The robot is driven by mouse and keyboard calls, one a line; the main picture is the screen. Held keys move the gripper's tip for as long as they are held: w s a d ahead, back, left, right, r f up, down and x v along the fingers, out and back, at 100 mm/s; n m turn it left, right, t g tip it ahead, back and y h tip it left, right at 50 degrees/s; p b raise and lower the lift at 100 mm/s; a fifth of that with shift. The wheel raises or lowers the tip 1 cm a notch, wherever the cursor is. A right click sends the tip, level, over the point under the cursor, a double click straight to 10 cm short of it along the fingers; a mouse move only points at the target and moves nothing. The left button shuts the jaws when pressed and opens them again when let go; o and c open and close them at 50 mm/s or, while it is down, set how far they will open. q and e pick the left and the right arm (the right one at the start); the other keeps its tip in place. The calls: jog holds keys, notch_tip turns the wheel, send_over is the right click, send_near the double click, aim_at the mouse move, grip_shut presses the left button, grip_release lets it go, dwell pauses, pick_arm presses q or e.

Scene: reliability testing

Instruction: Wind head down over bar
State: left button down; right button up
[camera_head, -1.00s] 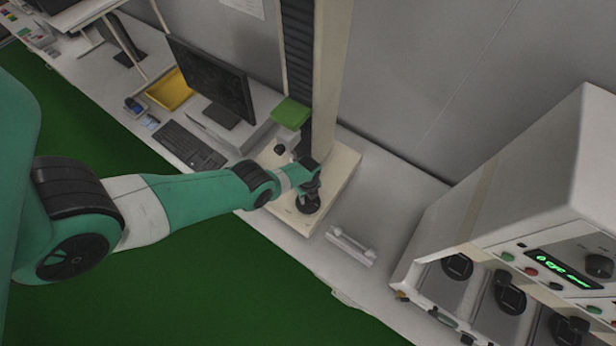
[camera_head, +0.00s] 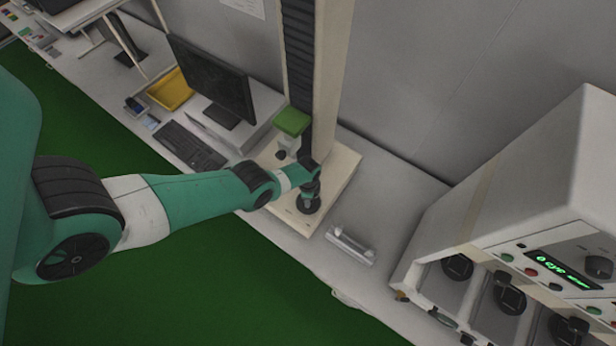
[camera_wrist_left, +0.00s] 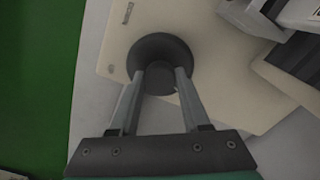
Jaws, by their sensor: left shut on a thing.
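A tall test stand with a cream column (camera_head: 333,75) and a dark ribbed strip stands on a cream base plate (camera_head: 340,180). Its head, with a green top (camera_head: 291,122) and a pale lower part, sits low on the column. A black round hand knob (camera_head: 308,204) is at the base's front; it also shows in the wrist view (camera_wrist_left: 160,50). My left gripper (camera_head: 311,192) is shut on the knob, with both fingers (camera_wrist_left: 163,75) against its raised middle. I cannot make out a bar under the head. My right gripper is not in view.
A pale bar-like fixture (camera_head: 350,245) lies on the bench right of the base. A control cabinet (camera_head: 520,215) with several black knobs stands at right. A monitor (camera_head: 212,80), keyboard (camera_head: 190,146) and yellow tray (camera_head: 170,90) are at left.

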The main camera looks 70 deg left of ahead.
pick_arm(q)
jog(key=n, duration=0.5)
jog(key=shift+n, duration=0.3)
jog(key=n, duration=0.6)
jog(key=shift+d, duration=0.1)
jog(key=n, duration=0.5)
jog(key=shift+n, duration=0.3)
jog(key=n, duration=0.5)
jog(key=shift+w+n, duration=0.1)
jog(key=shift+n, duration=0.3)
jog(key=shift+c, duration=1.9)
grip_release()
jog(key=shift+r, duration=0.1)
